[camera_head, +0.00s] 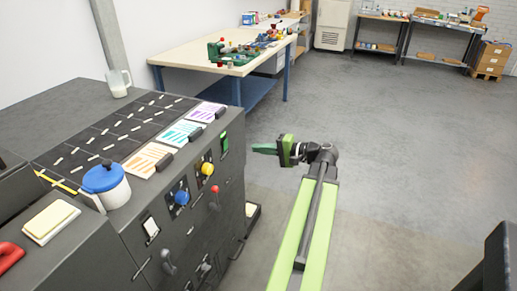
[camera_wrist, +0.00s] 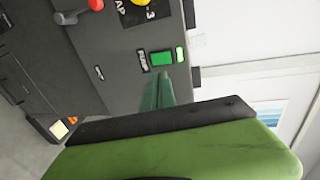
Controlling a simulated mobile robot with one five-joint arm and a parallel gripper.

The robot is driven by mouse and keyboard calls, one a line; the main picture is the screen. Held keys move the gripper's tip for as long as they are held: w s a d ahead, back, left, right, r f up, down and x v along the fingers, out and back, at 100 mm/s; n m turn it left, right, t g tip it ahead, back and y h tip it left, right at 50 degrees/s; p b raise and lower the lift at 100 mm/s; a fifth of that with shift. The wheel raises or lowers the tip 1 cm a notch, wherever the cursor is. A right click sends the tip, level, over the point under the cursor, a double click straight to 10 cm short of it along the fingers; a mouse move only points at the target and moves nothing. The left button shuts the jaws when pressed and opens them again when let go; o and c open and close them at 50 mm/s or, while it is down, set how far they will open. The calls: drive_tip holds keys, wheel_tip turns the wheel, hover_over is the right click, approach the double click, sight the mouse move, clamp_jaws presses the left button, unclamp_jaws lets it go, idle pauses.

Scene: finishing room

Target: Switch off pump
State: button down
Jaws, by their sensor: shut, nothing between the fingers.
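A green rocker switch (camera_head: 224,142) sits on the upright front of the dark machine (camera_head: 134,215), near its far end. In the wrist view the green switch (camera_wrist: 162,58) is just beyond my fingertips, with a small bright green light (camera_wrist: 180,53) at its right and a label too small to read surely at its left. My gripper (camera_head: 254,149) has green fingers, shut and empty, and points left at the panel. It seems a short gap away from the machine. In the wrist view my gripper (camera_wrist: 157,80) covers the area just below the switch.
A yellow knob (camera_head: 207,169), a red-tipped lever (camera_head: 215,189), a blue knob (camera_head: 181,197) and a white switch (camera_head: 151,228) share the panel. A blue-lidded pot (camera_head: 104,184) stands on top. A workbench (camera_head: 175,57) stands behind.

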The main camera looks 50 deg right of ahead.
sight(226, 143)
drive_tip(key=x, duration=0.7)
drive_tip(key=r+x, duration=0.1)
drive_tip(key=x, duration=0.2)
drive_tip(key=shift+w, duration=0.25)
drive_tip(key=shift+a+r, duration=0.1)
drive_tip(key=shift+w+a+r, duration=0.1)
drive_tip(key=shift+w+r, duration=0.05)
drive_tip(key=r+p+v, duration=0.1)
drive_tip(key=p+v, duration=0.4)
drive_tip(key=v, duration=0.9)
drive_tip(key=shift+w+r, duration=0.2)
drive_tip(key=shift+r, duration=0.2)
